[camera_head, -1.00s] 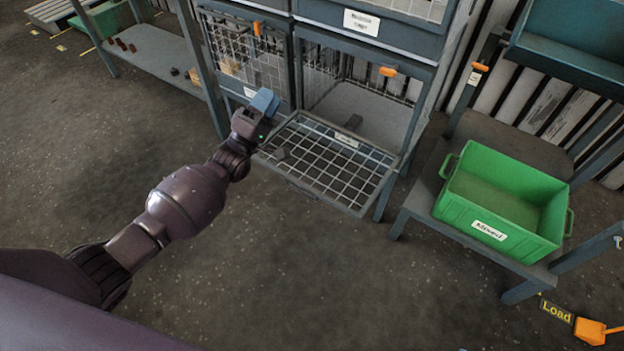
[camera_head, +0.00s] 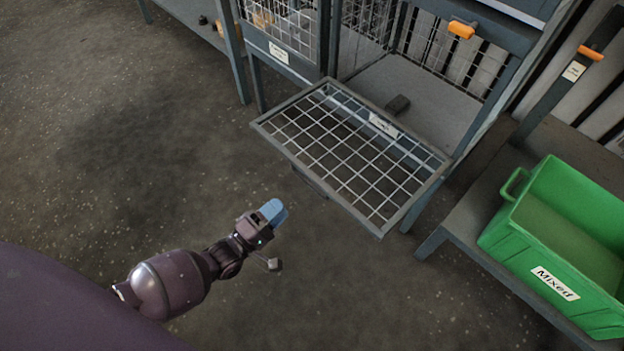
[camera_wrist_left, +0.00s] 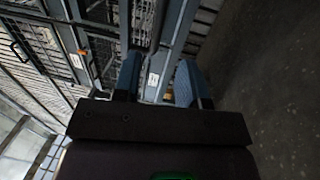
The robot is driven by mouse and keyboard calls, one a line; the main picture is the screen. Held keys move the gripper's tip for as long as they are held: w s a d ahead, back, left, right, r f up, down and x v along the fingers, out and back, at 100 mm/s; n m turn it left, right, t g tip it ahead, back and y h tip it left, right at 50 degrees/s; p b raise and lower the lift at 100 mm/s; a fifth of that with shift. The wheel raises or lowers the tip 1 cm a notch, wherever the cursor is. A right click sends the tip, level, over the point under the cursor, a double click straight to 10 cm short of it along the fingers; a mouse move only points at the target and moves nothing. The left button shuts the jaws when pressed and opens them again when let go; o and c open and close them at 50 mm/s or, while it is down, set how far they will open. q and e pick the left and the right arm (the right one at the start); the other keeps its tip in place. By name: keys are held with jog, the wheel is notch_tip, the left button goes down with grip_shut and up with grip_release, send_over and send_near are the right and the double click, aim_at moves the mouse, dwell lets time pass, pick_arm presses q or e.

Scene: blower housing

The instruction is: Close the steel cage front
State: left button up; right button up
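The steel cage front (camera_head: 345,150) is a grey-framed wire mesh panel. It is folded down and juts out roughly level from the lower edge of the open cage bay (camera_head: 420,85). A small label is on its inner edge. My left gripper (camera_head: 274,212) is in front of the panel and to its left, apart from it. In the left wrist view, its two blue fingers (camera_wrist_left: 157,82) stand apart with nothing between them, so it is open. Part of the rack shows beyond them. My right gripper is not in view.
An orange latch (camera_head: 462,29) is at the bay's top. A green bin (camera_head: 555,284) labelled Mixed stands on a low shelf at right. A neighbouring mesh front (camera_head: 283,25) is upright. The floor before the panel is clear.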

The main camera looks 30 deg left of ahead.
aim_at(308, 180)
pick_arm(q)
jog(key=x, duration=1)
jog(key=shift+w+r, duration=0.1)
jog(key=shift+w, duration=0.1)
grip_shut()
